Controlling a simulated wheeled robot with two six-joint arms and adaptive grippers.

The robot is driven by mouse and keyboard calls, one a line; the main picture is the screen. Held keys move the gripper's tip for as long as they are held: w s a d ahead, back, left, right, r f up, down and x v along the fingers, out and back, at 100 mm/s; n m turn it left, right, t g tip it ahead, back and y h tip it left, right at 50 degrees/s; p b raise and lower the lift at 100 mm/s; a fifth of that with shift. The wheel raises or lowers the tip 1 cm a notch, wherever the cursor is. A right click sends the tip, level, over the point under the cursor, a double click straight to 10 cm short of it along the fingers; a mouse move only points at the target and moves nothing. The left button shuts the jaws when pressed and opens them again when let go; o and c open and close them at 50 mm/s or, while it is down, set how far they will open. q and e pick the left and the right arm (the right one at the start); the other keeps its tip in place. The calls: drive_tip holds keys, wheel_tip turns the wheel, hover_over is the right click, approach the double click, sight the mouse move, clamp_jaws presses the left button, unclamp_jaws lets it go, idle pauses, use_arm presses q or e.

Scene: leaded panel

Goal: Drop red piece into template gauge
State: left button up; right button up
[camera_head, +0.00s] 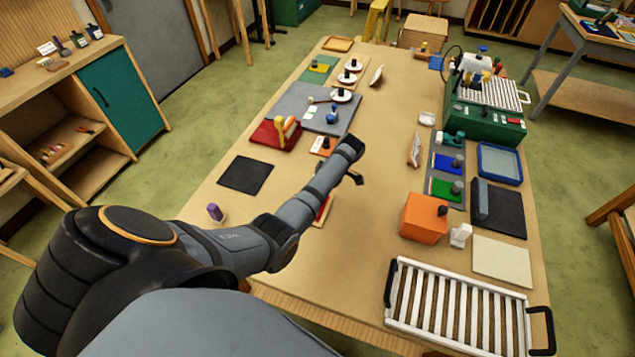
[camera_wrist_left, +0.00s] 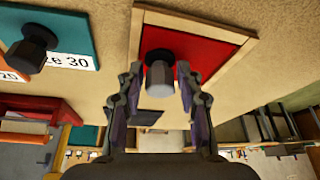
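In the left wrist view a red square piece (camera_wrist_left: 195,52) with a dark knob (camera_wrist_left: 160,75) on top lies within a light wooden frame (camera_wrist_left: 228,62), which looks like the template gauge. Whether the piece is fully seated is hard to tell. My left gripper (camera_wrist_left: 160,88) is open, its fingers on either side of the knob with gaps visible. In the head view my left arm reaches over the table and covers most of the red piece (camera_head: 323,208); its fingers (camera_head: 355,178) show only partly. My right gripper is not in view.
A teal piece labelled 30 (camera_wrist_left: 75,32) lies beside the frame. An orange labelled piece (camera_head: 321,144), a red stand (camera_head: 275,135), a black mat (camera_head: 246,175) and a purple item (camera_head: 215,212) are nearby. An orange box (camera_head: 422,218) and white rack (camera_head: 455,305) stand right.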

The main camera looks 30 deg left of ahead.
use_arm(q)
drive_tip(key=shift+o, duration=1.1)
drive_tip(key=shift+r, duration=0.1)
drive_tip(key=v, duration=0.7)
drive_tip(key=shift+r, duration=0.15)
